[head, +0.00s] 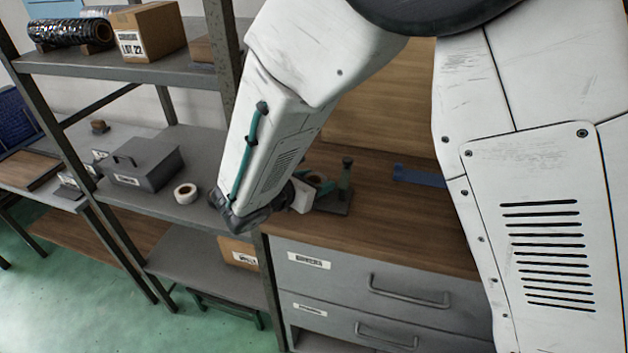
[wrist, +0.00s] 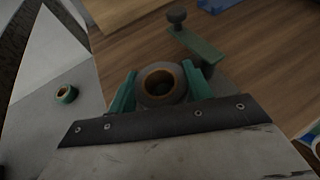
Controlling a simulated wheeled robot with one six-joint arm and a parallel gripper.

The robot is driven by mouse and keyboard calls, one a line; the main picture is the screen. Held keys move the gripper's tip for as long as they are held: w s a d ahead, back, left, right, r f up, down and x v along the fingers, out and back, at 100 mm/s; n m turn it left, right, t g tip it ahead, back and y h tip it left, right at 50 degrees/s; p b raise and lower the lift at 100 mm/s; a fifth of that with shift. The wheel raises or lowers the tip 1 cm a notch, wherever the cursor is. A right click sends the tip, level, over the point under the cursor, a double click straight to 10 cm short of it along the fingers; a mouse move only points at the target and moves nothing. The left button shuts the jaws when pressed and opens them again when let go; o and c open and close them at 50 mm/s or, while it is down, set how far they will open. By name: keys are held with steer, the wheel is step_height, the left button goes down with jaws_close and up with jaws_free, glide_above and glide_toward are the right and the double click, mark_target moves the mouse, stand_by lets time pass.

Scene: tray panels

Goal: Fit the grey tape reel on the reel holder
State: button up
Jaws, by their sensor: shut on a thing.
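The grey tape reel (wrist: 142,95), with an orange-brown core and a dark hole, sits between the two teal fingers of my gripper (wrist: 160,88) in the wrist view. The fingers are shut on its sides. The reel holder (wrist: 197,46) is just beyond it on the wooden bench, a green piece with a round-topped post (wrist: 177,18). The reel is apart from the post. In the head view the holder (head: 346,178) stands on the bench to the right of my gripper (head: 318,184), which is partly hidden by my arm.
A blue piece (head: 418,177) lies farther right on the wooden bench top (head: 400,220), above grey drawers (head: 350,270). A cardboard box (head: 148,32) stands on the upper shelf.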

steer(key=shift+f, duration=0.55)
steer(key=o, duration=0.7)
steer(key=shift+a, duration=0.1)
steer(key=shift+v, duration=5.45)
